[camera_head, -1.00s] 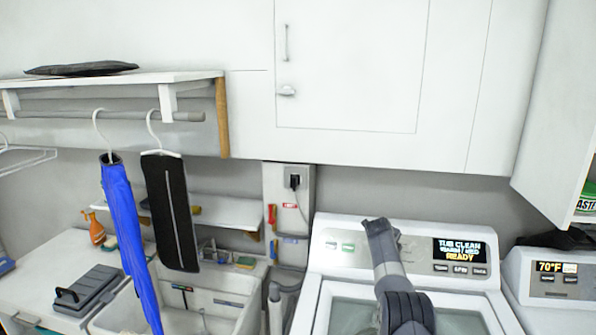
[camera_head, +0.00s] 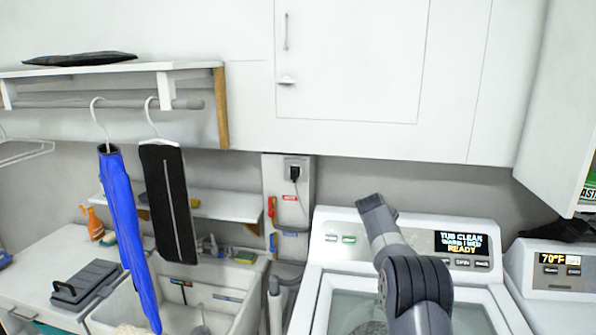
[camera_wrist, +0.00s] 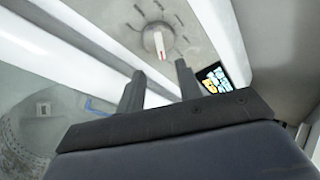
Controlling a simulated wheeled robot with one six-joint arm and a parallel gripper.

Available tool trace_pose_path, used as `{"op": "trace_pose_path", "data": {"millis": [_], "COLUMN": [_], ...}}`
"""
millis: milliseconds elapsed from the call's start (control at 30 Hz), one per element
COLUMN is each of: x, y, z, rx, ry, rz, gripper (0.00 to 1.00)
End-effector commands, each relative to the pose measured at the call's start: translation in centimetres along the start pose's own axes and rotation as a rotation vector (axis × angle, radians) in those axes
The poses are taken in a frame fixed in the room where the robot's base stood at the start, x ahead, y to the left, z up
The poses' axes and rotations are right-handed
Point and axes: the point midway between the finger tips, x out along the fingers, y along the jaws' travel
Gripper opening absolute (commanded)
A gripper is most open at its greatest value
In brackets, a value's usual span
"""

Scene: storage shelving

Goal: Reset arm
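My gripper (camera_wrist: 160,79) shows in the wrist view with its two fingers apart and nothing between them. Beyond the fingertips is a grey control panel with a round dial (camera_wrist: 157,40) and a lit display (camera_wrist: 213,78). In the head view my grey arm rises in front of the washer (camera_head: 318,290), bent at a dark joint. The gripper itself cannot be made out in the head view.
A second machine (camera_head: 562,272) stands at the right. White cabinets (camera_head: 350,70) hang above. At the left, a blue garment (camera_head: 125,235) and a black one (camera_head: 168,205) hang from a rail over a sink (camera_head: 240,305).

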Motion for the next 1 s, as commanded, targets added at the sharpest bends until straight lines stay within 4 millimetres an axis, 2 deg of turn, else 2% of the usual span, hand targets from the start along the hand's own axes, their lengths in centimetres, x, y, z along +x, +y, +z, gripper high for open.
{"op": "trace_pose_path", "data": {"millis": [100,133,300,600,1000], "x": [-1.8,-1.8,1.1,4.8,8.4], "y": [0.1,0.1,0.0,-0.1,-0.1], "z": [0.0,0.0,0.0,0.0,0.1], "rx": [-0.001,-0.001,0.000,0.000,0.000], "ry": [-0.001,0.000,0.002,0.000,-0.001], "rz": [-0.001,0.001,0.002,0.001,0.000], "gripper": [0.34,0.34,0.34,0.34,0.34]}}
